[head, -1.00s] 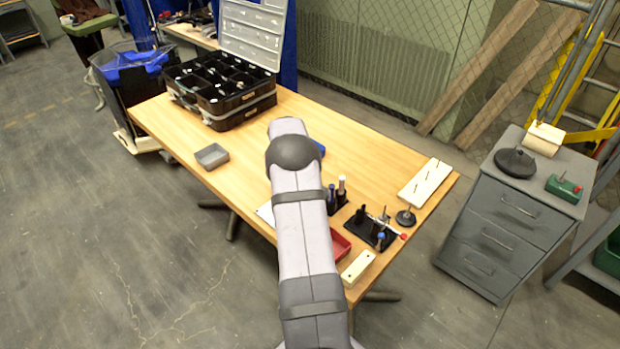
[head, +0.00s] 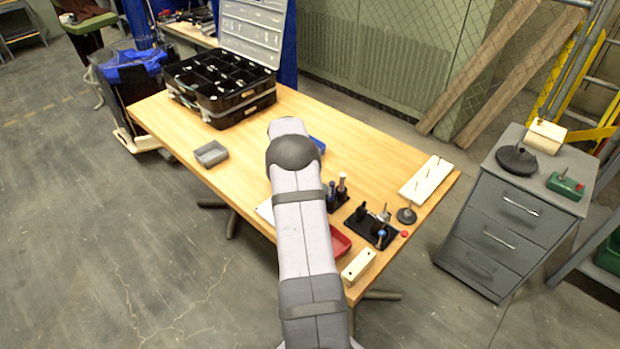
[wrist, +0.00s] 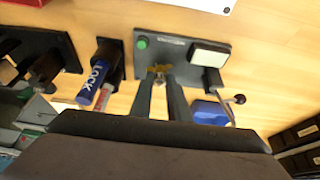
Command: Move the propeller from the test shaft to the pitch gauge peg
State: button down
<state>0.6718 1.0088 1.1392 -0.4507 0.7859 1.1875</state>
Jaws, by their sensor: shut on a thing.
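My gripper (wrist: 160,84) shows in the wrist view with its two dark fingers close together. They are shut on a small brass-coloured propeller (wrist: 158,70), mostly hidden between the fingertips. The propeller is at the near edge of a dark grey plate (wrist: 170,46) with a green button and a pale panel, which looks like the pitch gauge. I cannot tell whether the propeller touches a peg. In the head view my arm hides the gripper and that plate. A black base (head: 366,232) with upright posts stands at the table's right; I cannot tell whether it holds the test shaft.
A blue bottle (wrist: 92,82) stands in a dark holder left of the fingers in the wrist view. A blue object (wrist: 210,112) and a ball-ended lever (wrist: 238,98) lie to the right. A black organiser case (head: 222,92) stands at the table's far left.

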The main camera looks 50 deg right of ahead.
jog(key=shift+f+b, duration=0.55)
dwell(0.5)
jog(key=c, duration=1.6)
grip_release()
jog(key=v, duration=0.3)
jog(key=d+v, duration=0.1)
jog(key=v, duration=0.7)
jog(key=shift+d+r+p, duration=0.2)
jog(key=shift+r+p, duration=0.15)
jog(key=shift+p, duration=0.05)
